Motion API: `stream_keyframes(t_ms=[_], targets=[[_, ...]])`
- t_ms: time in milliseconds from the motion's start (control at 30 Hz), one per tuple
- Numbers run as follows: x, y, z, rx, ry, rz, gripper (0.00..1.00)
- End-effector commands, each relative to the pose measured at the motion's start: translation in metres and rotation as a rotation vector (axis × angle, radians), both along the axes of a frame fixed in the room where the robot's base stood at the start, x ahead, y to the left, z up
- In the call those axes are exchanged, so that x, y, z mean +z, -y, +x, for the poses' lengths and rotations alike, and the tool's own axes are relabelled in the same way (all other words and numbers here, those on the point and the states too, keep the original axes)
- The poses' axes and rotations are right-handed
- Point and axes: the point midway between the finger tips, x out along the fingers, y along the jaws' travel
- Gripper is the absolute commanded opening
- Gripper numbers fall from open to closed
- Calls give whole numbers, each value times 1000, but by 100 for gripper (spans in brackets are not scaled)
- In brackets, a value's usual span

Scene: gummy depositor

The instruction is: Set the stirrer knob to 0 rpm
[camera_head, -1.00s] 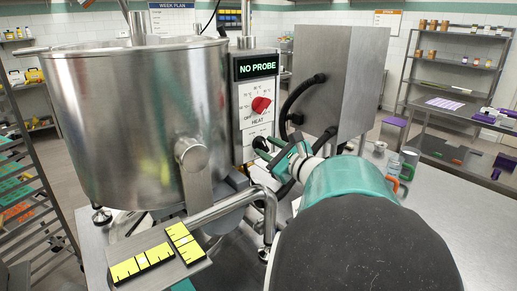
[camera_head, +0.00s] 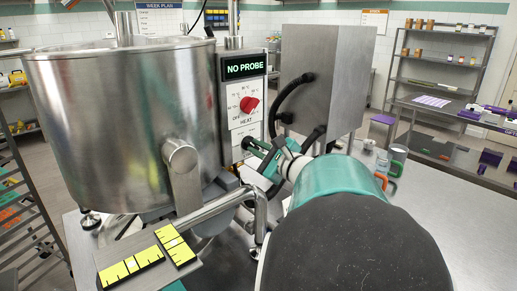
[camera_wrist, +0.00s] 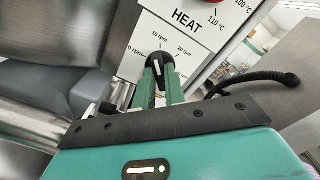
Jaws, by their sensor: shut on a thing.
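The stirrer knob (camera_wrist: 158,66) is black with a white pointer line and sits on the white panel below the HEAT label in the wrist view. Marks for 0 rpm, 10 rpm and 20 rpm show around it. The pointer line looks turned toward the 10 rpm mark. My gripper (camera_wrist: 160,82) has its green fingers on both sides of the knob and is shut on it. In the head view my gripper (camera_head: 254,150) reaches the lower part of the control panel (camera_head: 243,120), and the arm hides most of the knob.
A red heat knob (camera_head: 249,104) sits above on the same panel, under a NO PROBE display (camera_head: 245,67). A large steel kettle (camera_head: 125,120) stands left. A steel box (camera_head: 318,85) with a black cable (camera_head: 281,100) stands right. A bent steel pipe (camera_head: 225,203) runs below.

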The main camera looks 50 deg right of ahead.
Motion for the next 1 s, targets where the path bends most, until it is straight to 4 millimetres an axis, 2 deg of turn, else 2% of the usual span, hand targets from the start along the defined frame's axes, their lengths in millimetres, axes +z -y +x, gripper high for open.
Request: stream_keyframes(t_ms=[600,1000], targets=[[-1,-1,1,1,-63,-561,0],[-1,-1,1,0,-88,-788,0]])
